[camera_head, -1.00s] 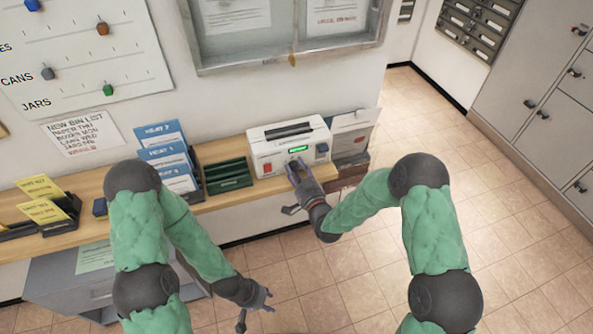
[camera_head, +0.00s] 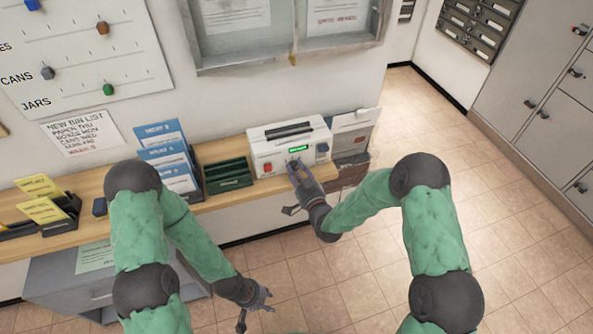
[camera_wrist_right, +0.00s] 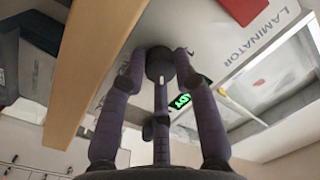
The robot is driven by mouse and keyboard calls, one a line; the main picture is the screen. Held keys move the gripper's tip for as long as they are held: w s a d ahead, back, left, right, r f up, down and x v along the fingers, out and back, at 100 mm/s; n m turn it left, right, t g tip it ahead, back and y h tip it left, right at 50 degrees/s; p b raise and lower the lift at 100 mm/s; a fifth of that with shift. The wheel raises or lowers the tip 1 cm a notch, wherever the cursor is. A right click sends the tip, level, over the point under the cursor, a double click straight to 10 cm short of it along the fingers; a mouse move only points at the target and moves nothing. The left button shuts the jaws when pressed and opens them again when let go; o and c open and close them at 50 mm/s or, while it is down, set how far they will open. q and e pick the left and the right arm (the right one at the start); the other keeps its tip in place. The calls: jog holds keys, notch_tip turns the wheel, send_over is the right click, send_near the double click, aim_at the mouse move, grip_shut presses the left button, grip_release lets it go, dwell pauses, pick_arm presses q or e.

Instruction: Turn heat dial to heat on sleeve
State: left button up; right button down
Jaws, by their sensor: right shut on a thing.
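The white laminator (camera_head: 268,146) stands on the wooden shelf, with a lit green display (camera_head: 299,149), a red button and a blue-grey button on its front. The dark round heat dial (camera_wrist_right: 160,62) carries a pale pointer mark and sits below the display. My right gripper (camera_head: 294,166) is at the laminator's front, its fingers closed on the dial's sides. In the right wrist view the gripper (camera_wrist_right: 160,66) has one finger on each side of the dial; the display is partly hidden there. My left gripper (camera_head: 256,308) hangs low over the floor, empty, its fingers apart.
The shelf (camera_head: 226,201) runs along the wall. Green trays (camera_head: 228,174) and blue leaflets (camera_head: 168,160) stand left of the laminator, and a paper holder (camera_head: 352,136) stands close on its right. A glass noticeboard (camera_head: 283,58) hangs above. Tiled floor at right is clear.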

jog(key=shift+w+r, duration=0.1)
jog(key=shift+r, duration=0.05)
jog(key=n+b, duration=0.3)
jog(key=n, duration=0.1)
jog(key=n+b, duration=0.3)
jog(key=n, duration=0.2)
jog(key=shift+r+n+h, duration=0.1)
jog(key=shift+n+h, duration=0.2)
jog(key=shift+h, duration=0.1)
jog(key=n+b, duration=0.2)
jog(key=n, duration=0.2)
jog(key=shift+a+h, duration=0.15)
jog(key=shift+h, duration=0.15)
jog(key=n+b, duration=0.1)
jog(key=n, duration=0.3)
jog(key=shift+a+n+h, duration=0.1)
jog(key=shift+n+h, duration=0.2)
jog(key=shift+n, duration=0.1)
jog(key=c, duration=1.2)
grip_release()
jog(key=shift+a, duration=0.1)
